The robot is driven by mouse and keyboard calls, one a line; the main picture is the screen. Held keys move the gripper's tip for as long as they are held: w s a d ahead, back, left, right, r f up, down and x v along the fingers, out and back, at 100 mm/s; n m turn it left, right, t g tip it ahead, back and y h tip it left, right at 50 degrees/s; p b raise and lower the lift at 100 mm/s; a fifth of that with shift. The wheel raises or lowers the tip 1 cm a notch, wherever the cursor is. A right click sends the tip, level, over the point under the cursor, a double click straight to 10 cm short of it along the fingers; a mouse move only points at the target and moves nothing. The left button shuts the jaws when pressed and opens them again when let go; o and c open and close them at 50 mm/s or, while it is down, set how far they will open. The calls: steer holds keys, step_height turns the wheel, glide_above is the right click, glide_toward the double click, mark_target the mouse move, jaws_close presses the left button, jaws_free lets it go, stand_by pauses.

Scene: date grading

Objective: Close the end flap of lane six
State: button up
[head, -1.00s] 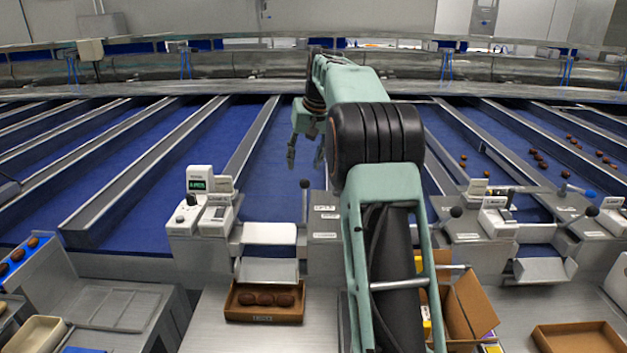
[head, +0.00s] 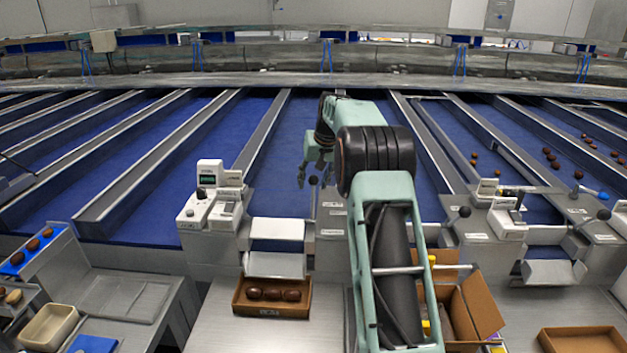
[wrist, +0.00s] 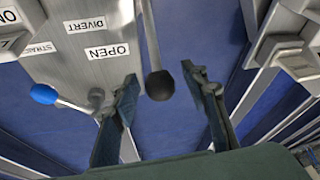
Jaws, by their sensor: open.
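My gripper (head: 316,174) is open in the head view, at the lower end of a blue lane. In the wrist view my gripper (wrist: 166,98) has its two fingers spread on either side of a black ball knob (wrist: 160,85). The knob tops a grey lever; it sits between the fingers with gaps on both sides and is not gripped. The black ball knob (head: 313,180) also shows in the head view. A metal panel (wrist: 85,30) beside the lever has labels reading OPEN and DIVERT. No lane number is readable, and the flap's state cannot be told.
A blue-knobbed lever (wrist: 43,94) stands left of my fingers. A white scale-like unit (head: 212,200) is left of the lever. A brown tray (head: 272,311) with dates sits below the metal chute (head: 275,264). An open cardboard box (head: 470,305) is right of my arm.

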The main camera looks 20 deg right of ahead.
jaws_close()
stand_by(0.4)
